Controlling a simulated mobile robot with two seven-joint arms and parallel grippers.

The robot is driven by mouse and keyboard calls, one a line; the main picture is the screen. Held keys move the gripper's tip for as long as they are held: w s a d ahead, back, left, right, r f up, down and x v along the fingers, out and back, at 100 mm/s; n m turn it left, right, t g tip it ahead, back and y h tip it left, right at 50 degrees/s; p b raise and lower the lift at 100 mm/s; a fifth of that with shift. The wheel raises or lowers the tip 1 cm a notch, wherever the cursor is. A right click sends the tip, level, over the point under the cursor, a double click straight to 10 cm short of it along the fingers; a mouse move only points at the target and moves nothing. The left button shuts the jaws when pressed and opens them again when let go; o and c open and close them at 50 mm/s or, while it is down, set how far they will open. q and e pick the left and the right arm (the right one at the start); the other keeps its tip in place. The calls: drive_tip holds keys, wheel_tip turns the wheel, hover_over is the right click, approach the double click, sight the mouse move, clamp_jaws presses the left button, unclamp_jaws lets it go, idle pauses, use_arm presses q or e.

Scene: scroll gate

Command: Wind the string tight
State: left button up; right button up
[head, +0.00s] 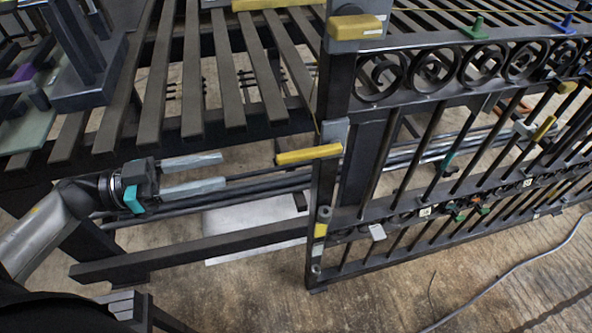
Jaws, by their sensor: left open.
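A thin yellow string (440,11) runs along the top of the slatted bench behind the gate. A short thin yellow line also shows beside the gate's left post, near a yellow bar on a grey bracket (309,154). The black scroll gate (437,98) stands upright, with a yellow block (355,27) on top of its left post. My left gripper (222,170) is open and empty, left of the post and the yellow bar. Its two pale fingers point right, apart from the post. I cannot tell how tight the string is. My right gripper is not in view.
The dark slatted bench (190,70) lies above and behind my left gripper. A low dark beam (190,250) runs below it, with dark rods behind. A green clamp (474,30) and a blue clamp (564,26) sit along the gate's top. A cable (510,262) lies on the floor.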

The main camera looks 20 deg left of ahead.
sight(297, 153)
use_arm(q)
drive_tip(key=b+x, duration=0.1)
drive_tip(key=x, duration=0.8)
drive_tip(key=b+x, duration=0.1)
drive_tip(key=x, duration=0.4)
drive_tip(key=shift+w+d+f+b, duration=0.15)
drive_tip(key=shift+f+b, duration=0.1)
drive_tip(key=shift+b, duration=0.1)
drive_tip(key=shift+w+d, duration=0.2)
drive_tip(key=shift+d, duration=0.2)
drive_tip(key=shift+c, duration=1)
clamp_jaws()
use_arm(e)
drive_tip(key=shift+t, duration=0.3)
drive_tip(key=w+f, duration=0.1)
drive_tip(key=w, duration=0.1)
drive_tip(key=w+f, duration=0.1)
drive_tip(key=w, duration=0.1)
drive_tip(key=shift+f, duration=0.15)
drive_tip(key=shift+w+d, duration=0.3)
